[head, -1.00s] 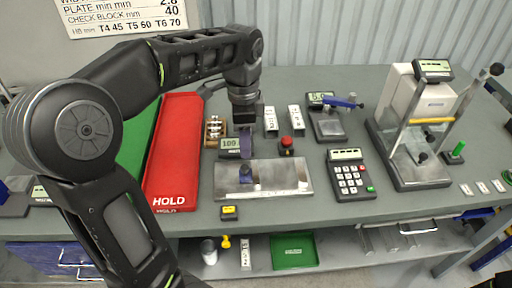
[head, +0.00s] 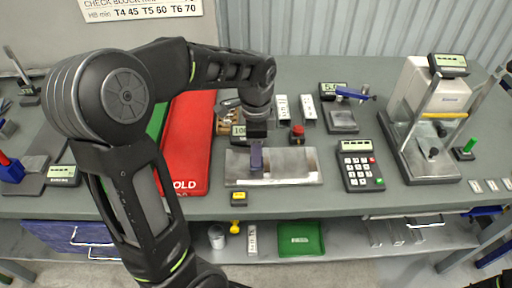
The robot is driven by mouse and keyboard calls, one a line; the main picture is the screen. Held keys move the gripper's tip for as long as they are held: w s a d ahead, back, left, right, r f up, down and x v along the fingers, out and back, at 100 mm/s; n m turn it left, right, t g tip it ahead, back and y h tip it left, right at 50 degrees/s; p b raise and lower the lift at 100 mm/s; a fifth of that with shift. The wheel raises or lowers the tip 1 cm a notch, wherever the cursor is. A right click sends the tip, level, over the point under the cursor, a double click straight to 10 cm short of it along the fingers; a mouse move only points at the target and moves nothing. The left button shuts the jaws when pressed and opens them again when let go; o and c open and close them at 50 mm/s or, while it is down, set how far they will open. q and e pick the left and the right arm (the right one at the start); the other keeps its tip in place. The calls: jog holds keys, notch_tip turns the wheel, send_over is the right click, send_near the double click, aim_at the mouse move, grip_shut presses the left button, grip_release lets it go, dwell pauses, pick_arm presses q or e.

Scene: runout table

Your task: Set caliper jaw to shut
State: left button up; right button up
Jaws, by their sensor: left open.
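A small grey readout showing 100 (head: 238,131) stands at the back left edge of a bare metal plate (head: 295,167) on the bench; I take these as the caliper. Its jaw is mostly hidden by my gripper, so its setting cannot be read. My left gripper (head: 257,156) points down over the left part of the plate, just right of the readout. Its purple-grey fingers are open, seen nearly edge-on. Whether they touch the jaw cannot be told. My right gripper is out of view.
A red HOLD tray (head: 188,150) lies left of the plate. A red button (head: 297,132) stands behind it, a keypad (head: 360,170) to its right. A gauge with a blue lever (head: 341,118) and a tall press (head: 432,165) stand further right. The bench front is mostly clear.

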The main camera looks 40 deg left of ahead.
pick_arm(q)
jog(key=shift+c, duration=0.2)
grip_shut()
dwell(0.3)
dwell(1.0)
